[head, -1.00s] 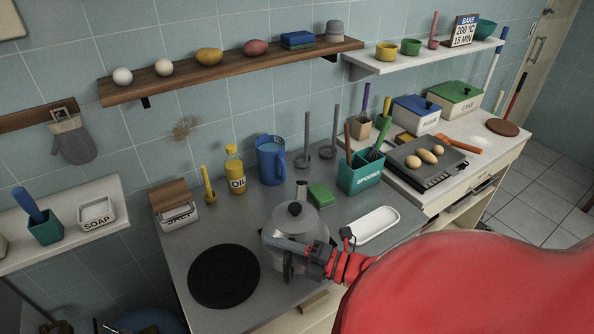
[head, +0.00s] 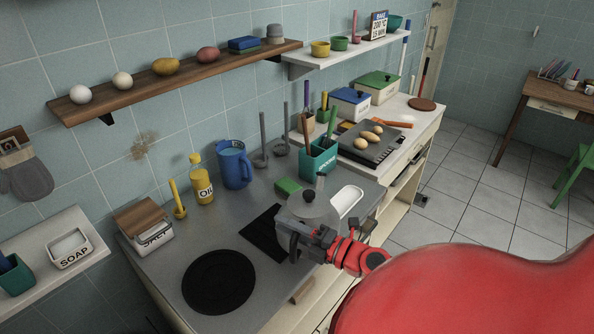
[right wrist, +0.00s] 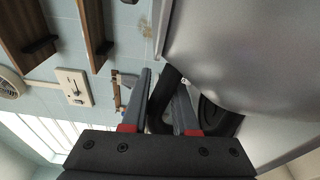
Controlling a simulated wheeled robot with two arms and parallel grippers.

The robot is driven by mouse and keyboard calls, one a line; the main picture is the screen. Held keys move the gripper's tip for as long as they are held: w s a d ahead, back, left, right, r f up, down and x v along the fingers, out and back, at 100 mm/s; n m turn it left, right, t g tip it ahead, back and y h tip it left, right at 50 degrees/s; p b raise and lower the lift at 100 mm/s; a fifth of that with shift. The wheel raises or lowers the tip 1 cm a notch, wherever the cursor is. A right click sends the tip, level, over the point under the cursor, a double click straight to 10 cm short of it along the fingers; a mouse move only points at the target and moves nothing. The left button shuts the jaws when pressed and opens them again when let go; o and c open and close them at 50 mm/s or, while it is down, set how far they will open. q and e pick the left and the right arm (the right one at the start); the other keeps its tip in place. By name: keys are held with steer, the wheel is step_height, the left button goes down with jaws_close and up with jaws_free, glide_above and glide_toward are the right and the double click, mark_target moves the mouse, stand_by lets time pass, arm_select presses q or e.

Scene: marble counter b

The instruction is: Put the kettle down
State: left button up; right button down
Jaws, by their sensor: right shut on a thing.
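The kettle (head: 322,213), grey metal with a black lid knob and a short spout, is over the front of the grey counter (head: 215,225), right of the black square plate. It looks upright; its base is hidden, so I cannot tell whether it touches the counter. My right gripper (head: 300,236) is at its near side, shut on the black handle. In the right wrist view, the gripper (right wrist: 165,95) has the black handle between its fingers, with the grey kettle body (right wrist: 240,60) filling the right. My left gripper is out of view.
A black square plate (head: 262,236) and a round black plate (head: 218,281) lie bare on the counter. A green sponge (head: 288,187), white dish (head: 347,200), teal utensil holder (head: 319,160), blue jug (head: 235,166) and oil bottle (head: 201,184) stand behind or beside the kettle.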

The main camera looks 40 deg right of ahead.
steer(key=w+a+f+p, duration=0.1)
steer(key=w+f, duration=0.3)
steer(key=w, duration=0.6)
steer(key=shift+w+a+f+p, duration=0.15)
steer(key=shift+w+a+p, duration=0.15)
steer(key=shift+p, duration=0.1)
steer(key=c, duration=0.7)
jaws_free()
steer(key=shift+s, duration=0.1)
